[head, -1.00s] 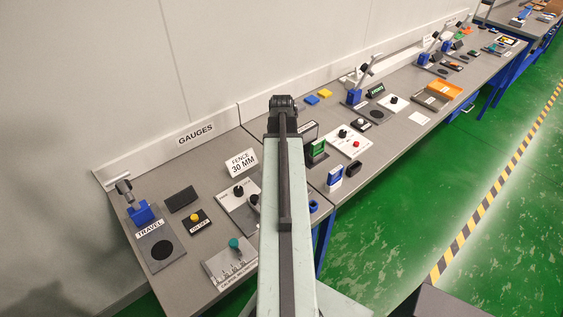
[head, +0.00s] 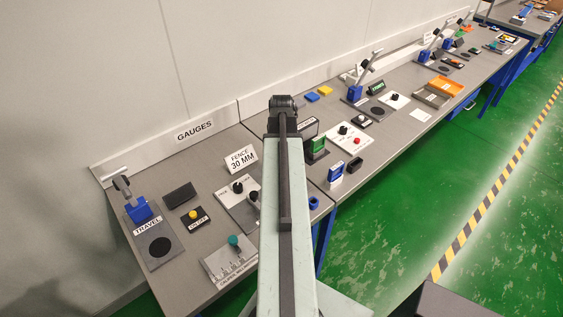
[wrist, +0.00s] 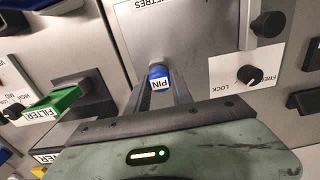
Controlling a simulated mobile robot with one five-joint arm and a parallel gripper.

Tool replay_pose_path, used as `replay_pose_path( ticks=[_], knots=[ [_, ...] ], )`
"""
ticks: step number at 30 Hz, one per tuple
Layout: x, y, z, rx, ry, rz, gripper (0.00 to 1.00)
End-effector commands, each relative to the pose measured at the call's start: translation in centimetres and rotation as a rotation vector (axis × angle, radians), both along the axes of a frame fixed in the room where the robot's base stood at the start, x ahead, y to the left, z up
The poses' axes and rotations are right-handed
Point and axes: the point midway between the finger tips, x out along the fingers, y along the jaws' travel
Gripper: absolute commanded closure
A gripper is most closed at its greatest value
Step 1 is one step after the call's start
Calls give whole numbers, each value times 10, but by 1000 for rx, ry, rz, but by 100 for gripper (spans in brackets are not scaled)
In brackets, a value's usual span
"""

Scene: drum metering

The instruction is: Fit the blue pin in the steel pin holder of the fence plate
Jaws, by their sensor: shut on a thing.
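The blue pin (wrist: 158,71), with a white tag reading PIN, shows in the wrist view at the ends of my gripper's fingers. My gripper (wrist: 159,86) is shut on it. A grey plate (wrist: 175,40) with a white label ending in METRES lies beyond the pin; I cannot tell whether the pin touches it. I cannot make out the steel pin holder. In the head view my arm hides the gripper and the pin. The FENCE 30 MM sign (head: 240,159) stands behind a plate with black knobs (head: 240,203), partly covered by my arm.
In the wrist view a lock panel with a black knob (wrist: 251,75) lies right of the pin, and a green FILTER piece (wrist: 52,105) lies left. In the head view the TRAVEL plate (head: 160,247) and a teal knob (head: 233,240) are left of my arm.

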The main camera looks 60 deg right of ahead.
Motion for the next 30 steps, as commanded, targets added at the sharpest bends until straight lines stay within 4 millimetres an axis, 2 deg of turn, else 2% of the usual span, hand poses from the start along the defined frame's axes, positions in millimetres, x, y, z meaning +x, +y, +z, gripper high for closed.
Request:
replay_pose_path(
  ticks=[16,17,18,19,30],
  knots=[
    [0,0,-15,0,0,0,100],
    [0,0,-14,0,0,0,65],
    [0,0,-13,0,0,0,53],
    [0,0,-13,0,0,0,47],
    [0,0,-10,0,0,0,47]
  ],
)
